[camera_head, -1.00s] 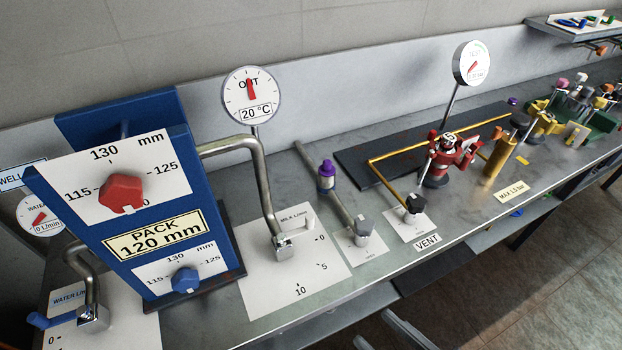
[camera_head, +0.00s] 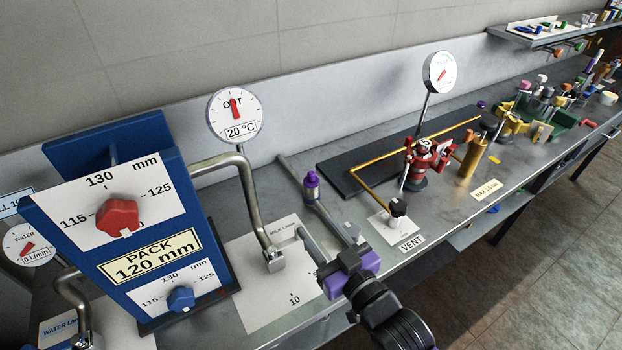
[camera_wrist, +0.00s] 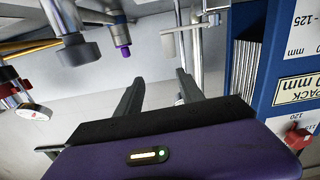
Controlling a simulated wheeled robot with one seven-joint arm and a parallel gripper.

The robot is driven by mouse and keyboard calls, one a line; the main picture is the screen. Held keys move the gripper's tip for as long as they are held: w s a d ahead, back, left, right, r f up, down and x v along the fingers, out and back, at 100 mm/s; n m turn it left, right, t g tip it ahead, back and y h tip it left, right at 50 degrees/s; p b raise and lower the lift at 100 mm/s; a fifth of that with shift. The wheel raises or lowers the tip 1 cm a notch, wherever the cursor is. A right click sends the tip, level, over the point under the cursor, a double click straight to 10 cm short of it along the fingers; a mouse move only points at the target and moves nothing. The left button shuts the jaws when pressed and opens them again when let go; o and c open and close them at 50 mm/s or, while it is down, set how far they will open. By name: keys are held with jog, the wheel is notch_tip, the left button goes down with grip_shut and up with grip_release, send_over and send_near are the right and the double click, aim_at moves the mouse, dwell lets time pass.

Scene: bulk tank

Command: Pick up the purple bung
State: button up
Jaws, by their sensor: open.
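A purple bung (camera_head: 312,180) stands upright on the grey pipe on the bench, in the middle of the head view. It shows a pale band near its top. In the wrist view, which looks upside down, the bung (camera_wrist: 122,51) is left of my fingers and beyond them. My gripper (camera_head: 328,240) is open and empty, over the bench front near the milk panel. It is nearer the front edge than the bung and apart from it. Its two dark fingers (camera_wrist: 160,78) show spread in the wrist view.
The blue pack stand (camera_head: 110,225) is at the left. A bent steel pipe (camera_head: 252,200) and the OUT gauge (camera_head: 235,117) stand left of the bung. The black vent knob (camera_head: 398,206) and red valve (camera_head: 425,160) are to the right. A black slab (camera_head: 350,170) lies behind.

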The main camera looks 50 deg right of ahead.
jog(key=m+g+h, duration=0.2)
send_near(313, 177)
jog(key=w+r, duration=0.2)
jog(key=w, duration=0.2)
jog(key=shift+m+g, duration=0.4)
jog(key=shift+g, duration=0.2)
jog(key=w+d+f, duration=0.2)
jog(key=shift+d+f+p, duration=0.3)
jog(key=shift+p+x, duration=0.55)
jog(key=shift+x, duration=3.25)
jog(key=shift+f, duration=0.15)
grip_shut()
